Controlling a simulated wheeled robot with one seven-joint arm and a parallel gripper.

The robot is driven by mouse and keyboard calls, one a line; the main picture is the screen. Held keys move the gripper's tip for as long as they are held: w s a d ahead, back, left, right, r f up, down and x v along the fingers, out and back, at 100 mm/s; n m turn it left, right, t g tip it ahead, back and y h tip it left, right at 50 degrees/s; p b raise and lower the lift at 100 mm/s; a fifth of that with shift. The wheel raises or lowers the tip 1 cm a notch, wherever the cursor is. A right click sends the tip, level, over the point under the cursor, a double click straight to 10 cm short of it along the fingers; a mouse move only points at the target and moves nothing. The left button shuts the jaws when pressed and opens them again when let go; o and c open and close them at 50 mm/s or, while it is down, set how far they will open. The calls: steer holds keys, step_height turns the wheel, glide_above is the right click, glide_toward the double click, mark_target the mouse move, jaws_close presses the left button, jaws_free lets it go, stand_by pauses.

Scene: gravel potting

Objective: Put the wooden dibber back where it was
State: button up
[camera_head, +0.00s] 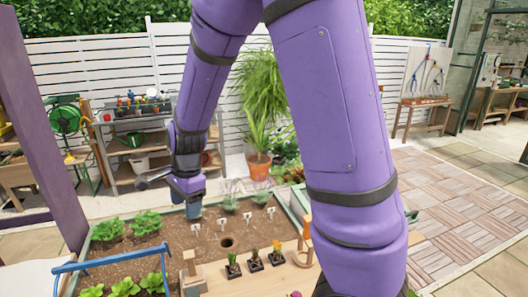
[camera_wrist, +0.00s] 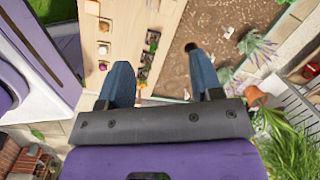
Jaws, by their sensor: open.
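My gripper (camera_head: 195,211) is over the far part of the soil bed, its blue fingers pointing down. In the wrist view, its two fingers (camera_wrist: 162,82) are spread with nothing between them. A wooden upright piece (camera_head: 305,238) stands at the right end of the wooden board (camera_head: 225,275), beside my arm. Another wooden piece (camera_head: 190,268) stands at the board's left end. I cannot tell for certain which of these is the dibber; my arm hides part of the board. A dark round hole (camera_head: 227,242) shows in the soil, also in the wrist view (camera_wrist: 190,47).
Small black pots with seedlings (camera_head: 255,262) stand on the board. White labels (camera_head: 222,223) and pale plants (camera_head: 230,204) stand in the soil bed (camera_head: 150,245). A terracotta pot (camera_head: 257,167) stands behind.

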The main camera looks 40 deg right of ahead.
steer(key=s+d+r+n+t, duration=0.2)
steer(key=s+d+r+n, duration=0.1)
steer(key=s+r+n, duration=0.5)
steer(key=s+d+r+n+t+h, duration=0.1)
steer(key=s+d+r+n+t, duration=0.1)
steer(key=s+r+n, duration=0.6)
steer(key=s+d+r, duration=0.1)
steer(key=s+r, duration=0.3)
steer(key=s, duration=0.2)
steer(key=shift+s+n, duration=0.35)
steer(key=shift+n, duration=0.05)
